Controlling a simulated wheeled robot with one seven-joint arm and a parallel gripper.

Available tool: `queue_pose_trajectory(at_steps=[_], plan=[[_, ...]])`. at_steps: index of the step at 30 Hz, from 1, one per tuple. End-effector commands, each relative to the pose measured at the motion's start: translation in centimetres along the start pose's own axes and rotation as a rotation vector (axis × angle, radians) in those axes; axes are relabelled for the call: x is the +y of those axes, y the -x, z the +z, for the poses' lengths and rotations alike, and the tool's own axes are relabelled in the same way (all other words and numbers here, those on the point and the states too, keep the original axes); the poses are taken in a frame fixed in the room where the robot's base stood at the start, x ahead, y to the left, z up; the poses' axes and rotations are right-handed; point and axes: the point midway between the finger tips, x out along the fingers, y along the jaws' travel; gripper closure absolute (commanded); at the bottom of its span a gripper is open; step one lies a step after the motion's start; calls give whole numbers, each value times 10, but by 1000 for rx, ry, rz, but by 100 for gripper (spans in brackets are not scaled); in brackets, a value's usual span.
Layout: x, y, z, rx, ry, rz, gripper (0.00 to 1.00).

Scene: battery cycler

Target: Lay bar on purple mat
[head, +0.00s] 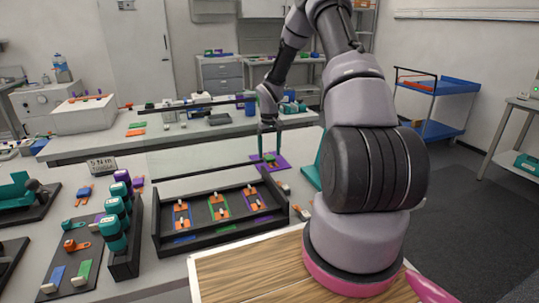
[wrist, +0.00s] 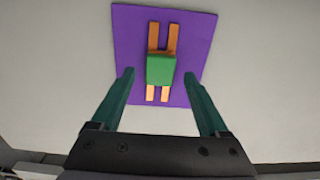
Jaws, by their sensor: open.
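The purple mat (wrist: 132,32) lies flat on the pale bench in the wrist view, and it shows beyond the black tray in the head view (head: 281,162). On it lies a green block (wrist: 161,70) across two parallel orange bars (wrist: 172,38); the bars stick out on both sides of the block. My gripper (wrist: 159,73) is open, its teal fingers apart on either side of the green block in the picture, with nothing held between them. In the head view my gripper (head: 268,152) points down over the mat; contact cannot be told.
A black tray (head: 160,243) with several coloured pieces stands nearer than the mat. Left of it are a rack of teal-and-black cylinders (head: 115,232) and a dark board (head: 72,262). A clear panel (head: 195,160) with a dark top rail stands left of my gripper.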

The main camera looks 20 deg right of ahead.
Motion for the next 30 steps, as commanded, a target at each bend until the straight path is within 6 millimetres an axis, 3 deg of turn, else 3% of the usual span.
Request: queue_pose_trajectory(at_steps=[9,15,30], plan=[[1,69,-1,4,-1,2,22],[0,98,0,1,0,0,22],[0,107,0,-1,0,0,22]])
